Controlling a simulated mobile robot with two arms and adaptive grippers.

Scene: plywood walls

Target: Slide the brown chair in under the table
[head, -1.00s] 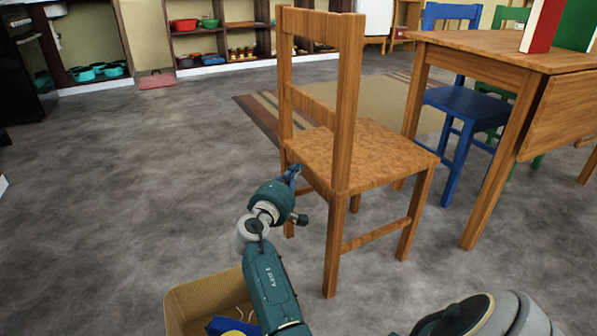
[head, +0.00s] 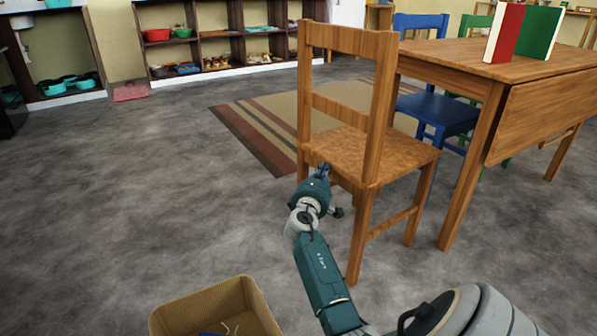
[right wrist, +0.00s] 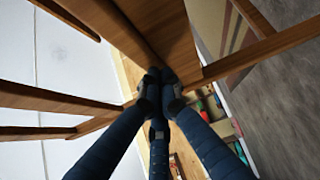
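The brown chair (head: 372,155) stands upright on the floor. Its seat's right part is close to the table (head: 490,50), and its backrest faces away from the table. My right gripper (head: 322,172) is at the left edge of the chair's seat. In the right wrist view the fingertips (right wrist: 161,76) come close together at the edge of the chair's wood (right wrist: 125,30) and appear shut on it. The exact contact is partly hidden. My left gripper is not in view.
A blue chair (head: 440,112) stands behind the table, with a green chair (head: 478,27) beyond. Red, white and green books (head: 525,32) stand on the table. A striped rug (head: 250,125) lies behind the brown chair. A wicker basket (head: 195,310) is near me. Floor at left is clear.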

